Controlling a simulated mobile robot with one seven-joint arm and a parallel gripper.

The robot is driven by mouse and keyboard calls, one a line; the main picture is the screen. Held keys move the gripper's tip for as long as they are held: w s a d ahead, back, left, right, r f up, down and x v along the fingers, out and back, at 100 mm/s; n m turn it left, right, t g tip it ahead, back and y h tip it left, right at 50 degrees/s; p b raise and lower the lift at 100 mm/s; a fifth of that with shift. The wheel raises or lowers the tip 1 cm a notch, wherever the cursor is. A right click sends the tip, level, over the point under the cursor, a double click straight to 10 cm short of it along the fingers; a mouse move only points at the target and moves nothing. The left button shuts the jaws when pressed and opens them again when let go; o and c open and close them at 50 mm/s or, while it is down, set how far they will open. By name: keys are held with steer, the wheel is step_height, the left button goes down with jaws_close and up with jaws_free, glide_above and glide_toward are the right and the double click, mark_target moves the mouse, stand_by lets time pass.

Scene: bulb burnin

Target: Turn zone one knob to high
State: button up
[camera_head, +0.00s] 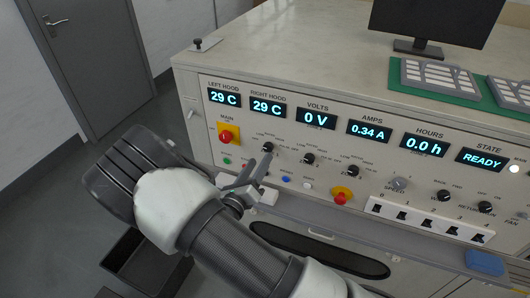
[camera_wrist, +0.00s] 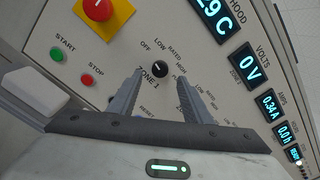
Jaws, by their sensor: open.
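The zone 1 knob (camera_wrist: 159,69) is a small round black knob on the cream panel, with OFF, LOW, RATED and HIGH printed around it. Its pointer mark is too small to read surely. In the head view the knob (camera_head: 268,147) shows just beyond my fingertips. My gripper (camera_head: 259,164) is open and empty in front of the panel. In the wrist view my gripper (camera_wrist: 161,78) has its two fingers apart, one on each side of the knob in the picture. I cannot tell whether they touch it.
A red main switch (camera_head: 226,135) on a yellow plate is left of the knob. Start (camera_wrist: 57,55) and stop (camera_wrist: 86,79) buttons lie below it. Other black knobs (camera_head: 308,158) and a red emergency button (camera_head: 341,195) are to the right. A ledge (camera_head: 330,215) runs below the panel.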

mark_target(267, 149)
steer(key=x, duration=0.6)
steer(key=shift+s, duration=0.1)
steer(key=c, duration=1.1)
